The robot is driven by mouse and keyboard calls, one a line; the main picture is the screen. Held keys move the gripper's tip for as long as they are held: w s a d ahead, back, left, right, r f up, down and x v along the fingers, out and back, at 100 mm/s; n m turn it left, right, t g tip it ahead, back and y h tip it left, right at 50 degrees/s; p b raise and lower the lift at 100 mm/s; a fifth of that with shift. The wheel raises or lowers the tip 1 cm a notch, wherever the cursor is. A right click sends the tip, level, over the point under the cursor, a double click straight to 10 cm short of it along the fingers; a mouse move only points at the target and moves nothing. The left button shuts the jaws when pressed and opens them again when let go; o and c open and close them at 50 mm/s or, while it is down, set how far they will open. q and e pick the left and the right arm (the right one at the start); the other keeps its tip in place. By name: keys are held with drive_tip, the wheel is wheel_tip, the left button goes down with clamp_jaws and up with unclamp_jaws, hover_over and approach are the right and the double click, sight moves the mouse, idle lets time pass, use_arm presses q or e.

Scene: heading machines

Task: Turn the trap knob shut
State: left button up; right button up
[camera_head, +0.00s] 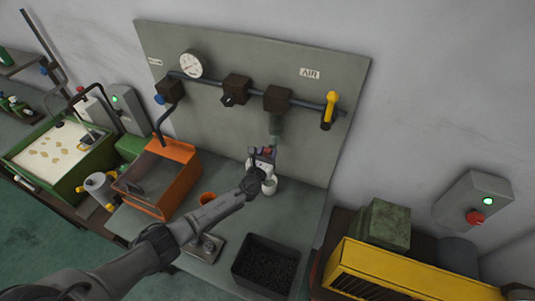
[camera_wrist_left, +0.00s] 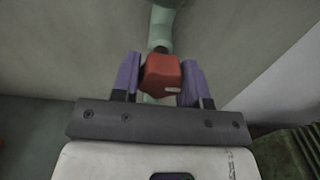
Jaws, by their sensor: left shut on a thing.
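The trap knob is a small red block (camera_wrist_left: 161,76) in the middle of the left wrist view, at the lower end of a pale green pipe or bowl (camera_wrist_left: 161,28). My left gripper (camera_wrist_left: 160,84) has its two purple fingers on either side of the knob and is shut on it. In the head view the gripper (camera_head: 263,156) is just below the green trap bowl (camera_head: 275,126), which hangs under a dark block (camera_head: 277,99) on the panel. A little red of the knob (camera_head: 267,151) shows between the fingers. The right gripper is out of view.
An orange cup (camera_head: 207,198), a black bin of dark pellets (camera_head: 266,265) and an orange tray (camera_head: 171,152) are on the bench. A yellow-handled valve (camera_head: 329,108) and gauge (camera_head: 191,64) are on the panel (camera_head: 225,130).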

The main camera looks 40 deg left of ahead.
use_arm(q)
drive_tip(key=c, duration=0.3)
drive_tip(key=n+b, duration=0.2)
drive_tip(key=n, duration=0.1)
drive_tip(key=shift+f+n+b, duration=0.15)
drive_tip(key=shift+n+b, duration=0.25)
drive_tip(key=n+b, duration=0.1)
drive_tip(key=n, duration=0.2)
drive_tip(key=shift+d+n+b, duration=0.1)
drive_tip(key=shift+n+b, duration=0.2)
drive_tip(key=shift+b, duration=0.1)
drive_tip(key=n+b, duration=0.1)
drive_tip(key=n, duration=0.2)
drive_tip(key=shift+n+b, duration=0.3)
drive_tip(key=shift+n, duration=0.1)
drive_tip(key=n+b, duration=0.1)
drive_tip(key=n, duration=0.3)
drive_tip(key=shift+r, duration=0.2)
drive_tip(key=shift+r+n, duration=0.1)
drive_tip(key=shift+n, duration=1.2)
drive_tip(key=shift+b, duration=0.3)
